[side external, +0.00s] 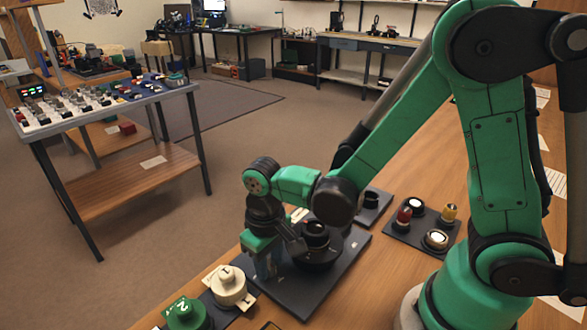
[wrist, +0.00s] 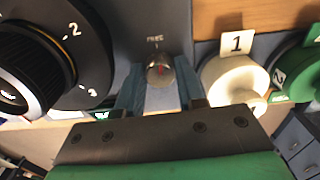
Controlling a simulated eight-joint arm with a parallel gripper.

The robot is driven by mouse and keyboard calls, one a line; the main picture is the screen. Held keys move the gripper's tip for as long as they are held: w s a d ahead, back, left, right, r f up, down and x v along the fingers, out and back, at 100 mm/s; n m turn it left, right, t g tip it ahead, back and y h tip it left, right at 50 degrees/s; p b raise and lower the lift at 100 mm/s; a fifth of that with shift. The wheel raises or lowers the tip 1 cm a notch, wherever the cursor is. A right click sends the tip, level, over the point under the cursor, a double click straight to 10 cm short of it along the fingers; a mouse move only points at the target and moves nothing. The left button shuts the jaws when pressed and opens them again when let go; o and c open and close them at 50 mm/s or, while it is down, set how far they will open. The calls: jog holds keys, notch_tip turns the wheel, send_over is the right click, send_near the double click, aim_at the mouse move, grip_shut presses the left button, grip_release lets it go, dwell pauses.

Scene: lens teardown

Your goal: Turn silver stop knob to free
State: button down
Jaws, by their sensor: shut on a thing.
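The silver stop knob (wrist: 160,68) is small and round with a red mark on its face. It sits on a dark grey plate (wrist: 150,15) below a small label that seems to read FREE. My gripper (wrist: 161,84) is shut on the knob, one blue-grey finger on each side of it. In the side external view my gripper (side external: 266,264) points down at the left part of the dark plate (side external: 300,297). The knob is hidden there behind the gripper.
A large black dial (wrist: 88,60) numbered 2 and 3 stands close left of the knob. A cream knob (wrist: 232,82) tagged 1 is close right, with a green knob (wrist: 298,68) beyond. A dark pad (side external: 420,233) with several small parts lies farther right on the wooden bench.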

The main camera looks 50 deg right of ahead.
aim_at(269, 263)
jog(key=shift+n, duration=1.3)
jog(key=c, duration=0.5)
grip_release()
jog(key=shift+c, duration=0.2)
jog(key=shift+r, duration=2.85)
